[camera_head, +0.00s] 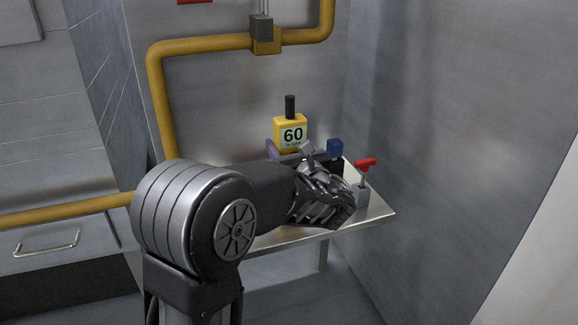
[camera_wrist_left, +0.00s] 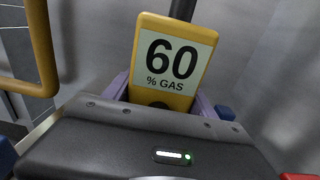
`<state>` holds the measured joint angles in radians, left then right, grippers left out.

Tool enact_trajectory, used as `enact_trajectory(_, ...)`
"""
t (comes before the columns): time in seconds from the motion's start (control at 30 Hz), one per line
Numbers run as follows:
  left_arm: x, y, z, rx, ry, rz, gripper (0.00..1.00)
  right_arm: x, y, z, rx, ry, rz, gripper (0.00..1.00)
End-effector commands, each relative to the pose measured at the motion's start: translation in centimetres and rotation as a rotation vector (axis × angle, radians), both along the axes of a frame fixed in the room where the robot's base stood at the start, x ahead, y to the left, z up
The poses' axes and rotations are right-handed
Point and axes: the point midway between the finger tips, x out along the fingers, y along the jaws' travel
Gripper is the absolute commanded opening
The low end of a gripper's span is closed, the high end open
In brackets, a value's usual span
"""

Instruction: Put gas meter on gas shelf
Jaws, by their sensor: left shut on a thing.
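The gas meter (camera_head: 291,133) is a yellow device with a black stick on top and a display reading 60 % GAS. It appears upright in the head view, and its face fills the upper middle of the left wrist view (camera_wrist_left: 172,65). My left gripper (camera_head: 288,154) is shut on it, with purple fingers at either side of its lower part (camera_wrist_left: 160,100). The gas shelf (camera_head: 376,214) is a metal ledge against the wall, below the gripper. The meter's lower end is hidden, so I cannot tell whether it touches the shelf. My right gripper is not in view.
A red-handled valve (camera_head: 365,163) stands on the shelf's right side, close to my left wrist. A blue-topped item (camera_head: 335,148) is just left of it. A yellow pipe (camera_head: 155,90) runs along the wall behind. The shelf's front right corner is bare.

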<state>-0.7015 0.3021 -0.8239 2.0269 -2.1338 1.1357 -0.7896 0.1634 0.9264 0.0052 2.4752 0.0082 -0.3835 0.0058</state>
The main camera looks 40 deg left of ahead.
Motion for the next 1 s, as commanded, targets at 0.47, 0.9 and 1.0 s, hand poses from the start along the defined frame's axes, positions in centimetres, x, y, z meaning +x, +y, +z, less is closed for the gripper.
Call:
enact_trajectory(0.47, 0.0, 0.0, -7.9, 0.002, 0.001, 0.000, 0.14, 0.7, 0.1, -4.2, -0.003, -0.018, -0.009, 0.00)
enact_trajectory(0.9, 0.0, 0.0, -8.3, 0.001, -0.001, 0.001, 0.14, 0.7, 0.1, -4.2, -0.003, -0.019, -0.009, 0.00)
enact_trajectory(1.0, 0.0, 0.0, -8.3, 0.000, 0.000, 0.001, 0.71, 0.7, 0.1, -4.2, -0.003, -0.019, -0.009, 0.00)
